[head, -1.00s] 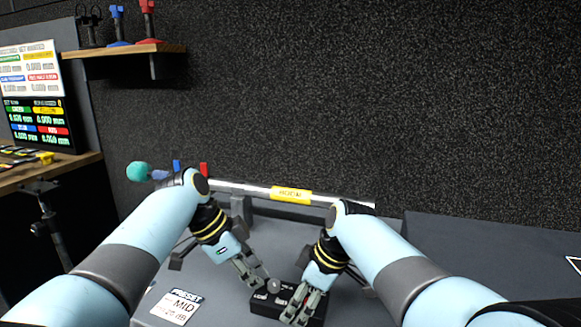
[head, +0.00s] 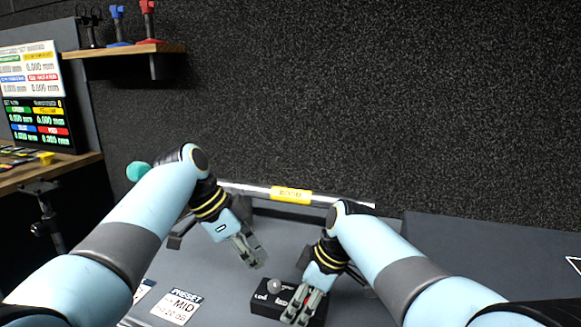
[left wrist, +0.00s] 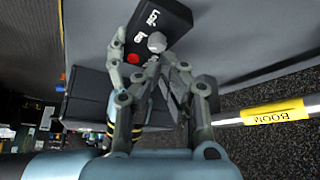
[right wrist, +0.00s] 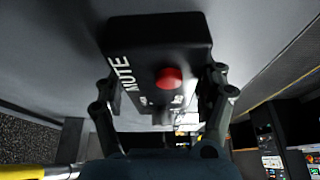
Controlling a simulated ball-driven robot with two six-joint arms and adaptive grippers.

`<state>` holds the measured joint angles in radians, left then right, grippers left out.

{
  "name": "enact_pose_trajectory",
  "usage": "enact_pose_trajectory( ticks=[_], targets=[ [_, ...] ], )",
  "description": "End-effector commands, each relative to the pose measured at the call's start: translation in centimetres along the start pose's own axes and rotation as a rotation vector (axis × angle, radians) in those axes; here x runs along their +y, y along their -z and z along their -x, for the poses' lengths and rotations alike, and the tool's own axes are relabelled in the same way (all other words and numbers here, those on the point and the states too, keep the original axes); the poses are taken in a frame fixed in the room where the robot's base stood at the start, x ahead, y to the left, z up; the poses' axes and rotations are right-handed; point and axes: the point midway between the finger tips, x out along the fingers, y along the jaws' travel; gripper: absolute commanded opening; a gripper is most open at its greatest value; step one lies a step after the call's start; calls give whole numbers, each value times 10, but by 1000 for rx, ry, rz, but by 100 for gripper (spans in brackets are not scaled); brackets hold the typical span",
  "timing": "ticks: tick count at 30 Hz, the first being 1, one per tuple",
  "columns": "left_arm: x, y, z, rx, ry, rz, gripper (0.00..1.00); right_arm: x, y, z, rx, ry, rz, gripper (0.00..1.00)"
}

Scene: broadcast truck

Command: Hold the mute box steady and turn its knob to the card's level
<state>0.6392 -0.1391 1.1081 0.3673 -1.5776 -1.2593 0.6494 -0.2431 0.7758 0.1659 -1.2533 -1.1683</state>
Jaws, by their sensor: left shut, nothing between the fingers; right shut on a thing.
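The black mute box (head: 262,308) sits on the grey desk at the bottom of the head view. It has a grey knob (head: 274,286), white level lettering and a red button (right wrist: 168,78). I cannot tell which level the knob points to. My right gripper (head: 304,312) is shut on the box, one finger on each side in the right wrist view. My left gripper (head: 256,262) is shut and empty, above and behind the knob, apart from it. In the left wrist view the knob (left wrist: 156,42) is clear. The PRESET card (head: 177,306) reads MID, lying left of the box.
A silver bar with a yellow label (head: 290,194) runs along the back of the desk. A second card (head: 142,294) lies partly hidden behind my left arm. A side shelf (head: 120,52) and screen (head: 36,120) stand at left. Desk between card and box is clear.

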Motion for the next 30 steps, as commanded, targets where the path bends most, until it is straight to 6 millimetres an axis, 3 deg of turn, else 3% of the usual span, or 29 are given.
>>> enact_pose_trajectory(
  ticks=[12, 30],
  targets=[
    [0, -25, -44, -2, -2, 1, 0, 0, 0, 0, 0, 0, 0, 28],
    [0, -28, -51, -1, -1, 1, 0, 0, 0, 0, 0, 0, 0, 28]
  ],
)
